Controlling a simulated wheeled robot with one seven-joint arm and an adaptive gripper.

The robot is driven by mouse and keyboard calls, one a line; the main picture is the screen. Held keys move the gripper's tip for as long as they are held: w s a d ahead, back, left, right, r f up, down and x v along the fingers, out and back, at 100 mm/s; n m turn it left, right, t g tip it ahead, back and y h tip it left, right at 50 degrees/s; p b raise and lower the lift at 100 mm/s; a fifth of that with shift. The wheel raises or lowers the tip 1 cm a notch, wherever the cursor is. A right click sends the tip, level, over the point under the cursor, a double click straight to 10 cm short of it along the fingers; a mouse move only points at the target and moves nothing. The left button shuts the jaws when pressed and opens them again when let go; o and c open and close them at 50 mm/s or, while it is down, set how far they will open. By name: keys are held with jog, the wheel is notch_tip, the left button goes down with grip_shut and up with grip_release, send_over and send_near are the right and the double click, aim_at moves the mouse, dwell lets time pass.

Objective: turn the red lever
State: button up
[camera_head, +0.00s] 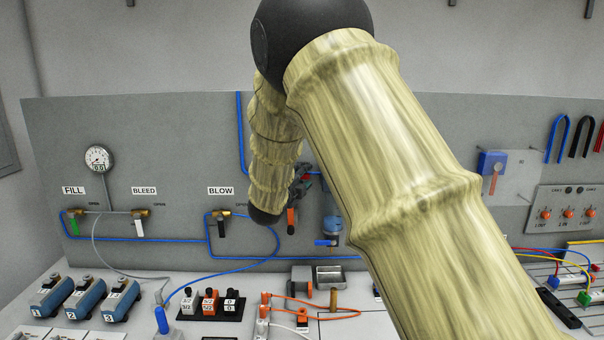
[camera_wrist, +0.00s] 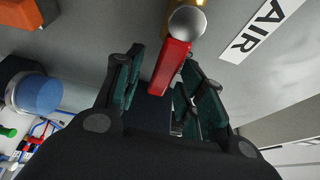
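The red lever (camera_wrist: 172,66) shows in the wrist view, below a round silver end on a brass valve (camera_wrist: 187,18) on the grey panel. My gripper (camera_wrist: 160,78) is open, one dark green finger on each side of the lever's lower end. A gap shows at the left finger; I cannot tell whether the right finger touches the lever. In the head view my gripper (camera_head: 300,185) is small and partly hidden by my arm, with a bit of red beside it that is too small to make out.
An AIR label (camera_wrist: 262,30) is right of the valve. A blue round part (camera_wrist: 36,94) and an orange part (camera_wrist: 22,13) lie to the left. In the head view, the BLOW valve (camera_head: 222,214) and blue pipes (camera_head: 150,240) are left of my gripper.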

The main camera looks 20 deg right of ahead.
jog(key=shift+w+d, duration=0.15)
jog(key=shift+w, duration=0.1)
grip_shut()
jog(key=shift+f, duration=0.15)
